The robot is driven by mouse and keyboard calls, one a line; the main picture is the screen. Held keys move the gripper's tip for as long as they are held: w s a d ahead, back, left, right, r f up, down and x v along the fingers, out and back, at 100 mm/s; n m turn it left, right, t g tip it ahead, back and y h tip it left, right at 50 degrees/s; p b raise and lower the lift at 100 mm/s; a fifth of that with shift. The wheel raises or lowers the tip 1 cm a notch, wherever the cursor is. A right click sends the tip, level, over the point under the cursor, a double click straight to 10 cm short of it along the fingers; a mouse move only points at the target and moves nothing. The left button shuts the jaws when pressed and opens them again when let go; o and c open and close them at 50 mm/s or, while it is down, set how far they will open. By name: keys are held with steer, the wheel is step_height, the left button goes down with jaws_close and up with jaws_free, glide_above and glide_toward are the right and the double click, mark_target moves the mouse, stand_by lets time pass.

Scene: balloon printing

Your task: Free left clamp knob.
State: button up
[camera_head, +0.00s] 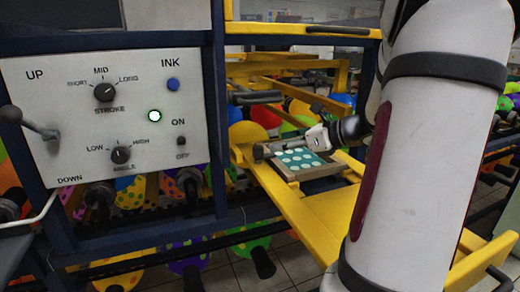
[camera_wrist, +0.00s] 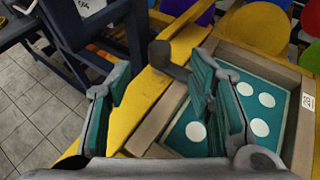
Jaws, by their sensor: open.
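A wooden frame (camera_head: 322,173) with a teal panel and white dots lies on a yellow beam. It also shows in the wrist view (camera_wrist: 157,125). A dark grey clamp knob (camera_wrist: 159,54) stands at the frame's left edge, with a short arm running toward the frame. My gripper (camera_wrist: 165,78) is open, with teal-padded fingers on either side of the knob's area. The right finger is over the frame and hides part of the knob's arm. I cannot tell whether either finger touches the knob. In the head view the knob and fingertips are too small to separate.
A control panel (camera_head: 115,120) with knobs, a lever and a lit green lamp stands at the left. Yellow beams (camera_head: 290,210) run beside and under the frame. Coloured balloons (camera_head: 265,113) hang around the machine. Dark blue posts (camera_wrist: 85,40) stand left of the gripper.

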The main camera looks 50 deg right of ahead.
mark_target(260, 148)
steer(key=x, duration=0.8)
steer(key=shift+w+a+b, duration=0.1)
steer(key=shift+b, duration=0.3)
jaws_close()
